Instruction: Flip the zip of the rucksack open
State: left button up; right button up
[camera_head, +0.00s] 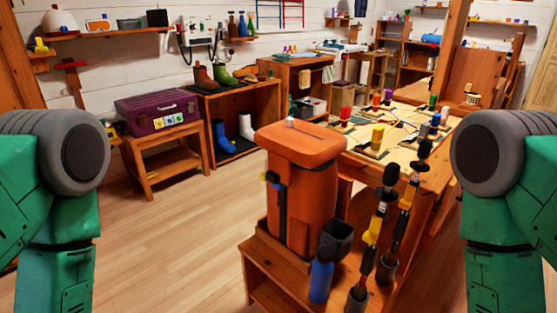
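The orange rucksack (312,205) stands upright on a low wooden bench (262,262) in the middle of the view. Its flat top (318,146) faces up, with a thin dark line across it and a small pale tab (289,122) near the line's far left end. I cannot tell for sure whether this is the zip. A dark strap with blue and yellow parts hangs on its left front side. My green arms show at the left and right edges, apart from the rucksack. Neither gripper is in view.
A blue bottle (321,276), a dark open container (337,240) and two upright poles stand close by the rucksack's right front. A table with several coloured pieces (377,137) lies behind it. A purple case (157,111) sits on a stool. The floor at left is clear.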

aim_at(289, 122)
jog(key=i+j, duration=0.45)
jog(key=j, duration=0.15)
jog(key=i+j+u, duration=0.15)
jog(key=i+j, duration=0.35)
jog(key=j, duration=0.15)
